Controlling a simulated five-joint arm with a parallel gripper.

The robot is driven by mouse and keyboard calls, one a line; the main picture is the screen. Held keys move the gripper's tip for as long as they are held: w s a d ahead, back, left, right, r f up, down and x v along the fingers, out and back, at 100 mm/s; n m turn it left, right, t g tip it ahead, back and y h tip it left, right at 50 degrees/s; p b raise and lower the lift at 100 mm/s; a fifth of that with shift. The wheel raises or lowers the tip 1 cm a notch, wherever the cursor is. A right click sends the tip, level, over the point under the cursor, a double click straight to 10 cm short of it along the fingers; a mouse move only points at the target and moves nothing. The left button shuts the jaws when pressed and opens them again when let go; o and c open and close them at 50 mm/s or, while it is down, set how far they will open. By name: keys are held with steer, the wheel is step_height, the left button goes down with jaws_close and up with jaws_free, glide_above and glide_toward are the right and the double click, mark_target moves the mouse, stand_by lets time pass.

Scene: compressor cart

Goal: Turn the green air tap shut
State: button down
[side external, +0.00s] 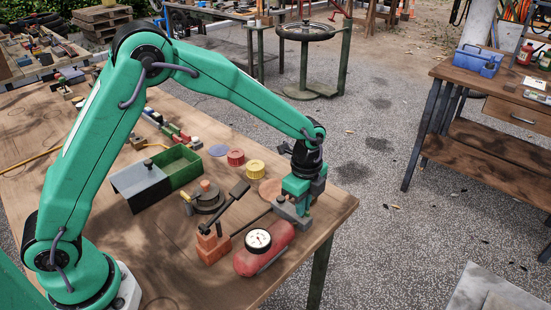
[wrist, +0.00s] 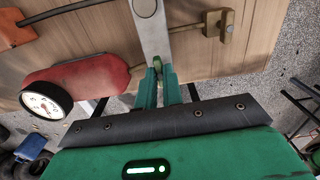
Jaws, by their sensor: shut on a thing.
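The green air tap (wrist: 157,66) shows as a small green piece between my fingertips in the wrist view, at the near end of a grey metal strip (wrist: 153,38). My gripper (wrist: 159,76) is shut on it, with one teal finger on each side. In the side external view my gripper (side external: 298,204) points down at the table's right end, by a grey block (side external: 291,215). The tap cannot be made out there behind the fingers. A red tank (side external: 270,248) with a white dial gauge (side external: 257,241) lies just left of my gripper. How far the tap is turned cannot be told.
A brick-coloured block with a dark lever (side external: 212,247) stands left of the tank. An open green bin (side external: 177,166) and red and yellow round pieces lie behind. In the wrist view, a brass fitting (wrist: 224,24) sits right of the strip. The table's right edge is close.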

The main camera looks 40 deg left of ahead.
steer(key=shift+m, duration=0.3)
steer(key=c, duration=1.5)
jaws_free()
steer(key=shift+c, duration=0.2)
steer(key=shift+r, duration=0.15)
steer(key=shift+r, duration=3.8)
